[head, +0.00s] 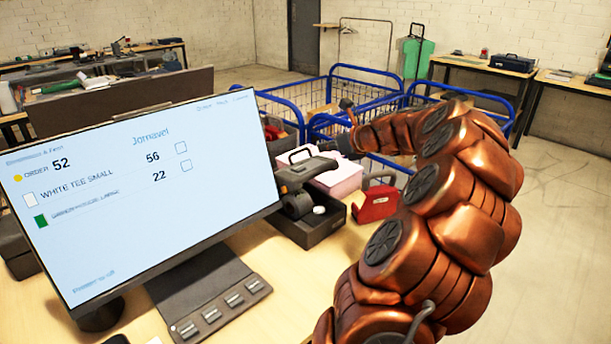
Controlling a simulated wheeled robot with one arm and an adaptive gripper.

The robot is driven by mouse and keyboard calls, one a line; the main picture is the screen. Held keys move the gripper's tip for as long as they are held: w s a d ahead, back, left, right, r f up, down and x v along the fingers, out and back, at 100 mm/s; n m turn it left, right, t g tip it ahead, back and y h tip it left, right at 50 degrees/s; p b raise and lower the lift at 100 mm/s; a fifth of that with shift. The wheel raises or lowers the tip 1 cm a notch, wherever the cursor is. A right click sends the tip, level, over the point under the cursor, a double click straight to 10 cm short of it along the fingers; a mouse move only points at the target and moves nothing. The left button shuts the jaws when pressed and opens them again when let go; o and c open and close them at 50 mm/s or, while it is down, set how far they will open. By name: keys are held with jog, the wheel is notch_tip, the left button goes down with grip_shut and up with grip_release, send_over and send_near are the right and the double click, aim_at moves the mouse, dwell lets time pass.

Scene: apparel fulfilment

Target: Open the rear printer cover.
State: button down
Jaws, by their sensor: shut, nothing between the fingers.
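A dark device (293,181) stands beside the right edge of the monitor, partly hidden by it. It looks like a printer, but I cannot tell its rear cover apart or see whether that cover is open. My copper-coloured arm comes in from the lower right and bends over to the left. My gripper (339,146) is at its far end, small and dark, close to the upper right of the device. It is shut and empty. I cannot tell whether it touches the device.
The large monitor (150,190) fills the left of the desk. Blue-framed wire carts (372,92) stand behind. Bare floor (560,215) lies at the right.

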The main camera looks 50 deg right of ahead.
aim_at(305, 161)
jog(key=b, duration=0.1)
jog(key=f+b, duration=0.1)
jog(key=f+t+b, duration=0.1)
jog(key=shift+s+a, duration=0.35)
jog(key=shift+a, duration=0.05)
jog(key=x, duration=0.9)
jog(key=shift+d, duration=0.1)
